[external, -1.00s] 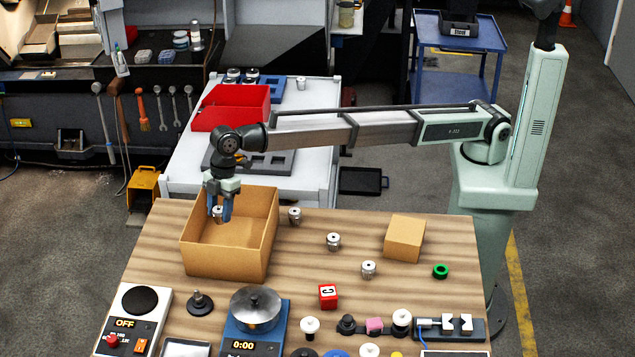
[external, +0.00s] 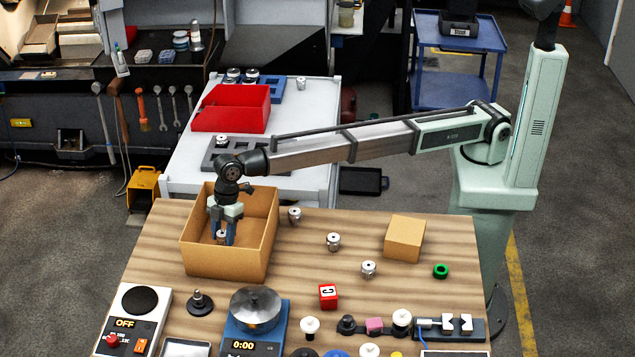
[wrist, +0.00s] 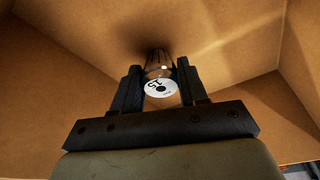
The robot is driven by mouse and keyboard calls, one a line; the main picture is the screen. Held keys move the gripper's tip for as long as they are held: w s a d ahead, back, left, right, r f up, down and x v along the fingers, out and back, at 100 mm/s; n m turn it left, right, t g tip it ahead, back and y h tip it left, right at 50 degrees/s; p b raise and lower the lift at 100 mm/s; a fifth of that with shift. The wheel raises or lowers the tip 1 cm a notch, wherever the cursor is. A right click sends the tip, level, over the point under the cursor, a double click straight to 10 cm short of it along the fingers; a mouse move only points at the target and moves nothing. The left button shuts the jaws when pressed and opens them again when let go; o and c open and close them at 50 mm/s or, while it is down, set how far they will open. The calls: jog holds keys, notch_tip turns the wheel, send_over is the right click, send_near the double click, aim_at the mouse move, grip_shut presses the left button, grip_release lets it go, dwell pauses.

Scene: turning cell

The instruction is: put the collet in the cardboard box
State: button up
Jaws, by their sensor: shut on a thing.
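The cardboard box (external: 262,246) stands open at the back left of the wooden table. My gripper (external: 222,238) reaches down inside it and is shut on a collet (external: 221,236), a small silver cylinder. In the wrist view the collet (wrist: 160,82) sits between the two dark fingers, its white marked face toward the camera. The brown box floor lies just beyond it, with a dark shadow at its far end. I cannot tell whether the collet touches the floor. Other similar silver collets stand on the table right of the box: one (external: 294,215), another (external: 333,241) and a third (external: 368,269).
A closed cardboard block (external: 404,240) and a green ring (external: 440,271) lie to the right. A red cube (external: 328,296), a blue scale (external: 252,338) and a control box (external: 134,322) stand nearer the front. A red bin (external: 231,108) is on the white bench behind.

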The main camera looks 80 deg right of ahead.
jog(key=shift+f, duration=0.2)
jog(key=o, duration=1.1)
jog(key=shift+o, duration=0.2)
jog(key=v, duration=1.2)
jog(key=shift+r, duration=0.2)
